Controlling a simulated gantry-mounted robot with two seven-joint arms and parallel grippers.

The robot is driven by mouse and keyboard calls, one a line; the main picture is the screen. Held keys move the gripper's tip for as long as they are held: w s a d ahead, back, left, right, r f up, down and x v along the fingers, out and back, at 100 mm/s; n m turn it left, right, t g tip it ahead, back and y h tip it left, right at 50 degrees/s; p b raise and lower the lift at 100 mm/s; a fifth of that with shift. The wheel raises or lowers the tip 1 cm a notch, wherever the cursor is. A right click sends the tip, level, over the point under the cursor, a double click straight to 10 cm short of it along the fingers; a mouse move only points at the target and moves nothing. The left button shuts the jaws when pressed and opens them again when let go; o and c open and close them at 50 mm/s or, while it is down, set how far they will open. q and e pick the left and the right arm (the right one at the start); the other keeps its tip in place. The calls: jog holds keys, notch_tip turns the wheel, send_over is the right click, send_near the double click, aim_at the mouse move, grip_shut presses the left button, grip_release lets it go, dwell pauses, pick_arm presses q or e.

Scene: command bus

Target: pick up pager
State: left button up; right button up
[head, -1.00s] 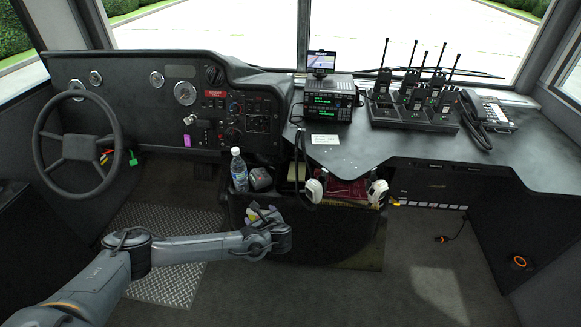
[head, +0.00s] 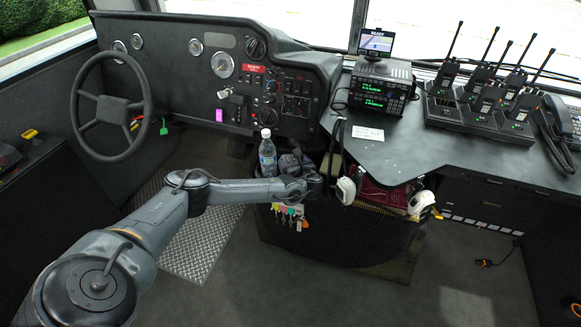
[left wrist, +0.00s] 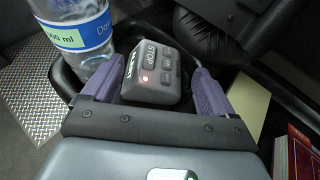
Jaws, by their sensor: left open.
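The pager (left wrist: 152,72) is a small dark grey device with a STOP button and a lit red light, seen in the left wrist view. It sits in the black console bin beside a water bottle (left wrist: 78,38). My left gripper (left wrist: 160,68) is open, with one purple finger on each side of the pager; I cannot tell if they touch it. In the head view the arm's end is over the bin, where the pager (head: 289,162) is partly hidden next to the bottle (head: 267,155). My right gripper is not in view.
A red book (left wrist: 297,158) and a pale yellow item (left wrist: 247,103) stand to the right of the gripper. White headset cups (head: 421,203) hang on the console's edge. A radio (head: 380,90) and handheld radios (head: 487,98) stand on the dashboard.

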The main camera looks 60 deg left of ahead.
aim_at(290, 159)
pick_arm(q)
jog(key=b+x, duration=0.1)
jog(key=x, duration=0.3)
jog(key=shift+s+f, duration=0.1)
jog(key=shift+f, duration=0.1)
jog(key=shift+a+f, duration=0.1)
jog(key=shift+a, duration=0.35)
jog(key=shift+c, duration=0.3)
jog(key=c, duration=0.9)
jog(key=shift+o, duration=0.2)
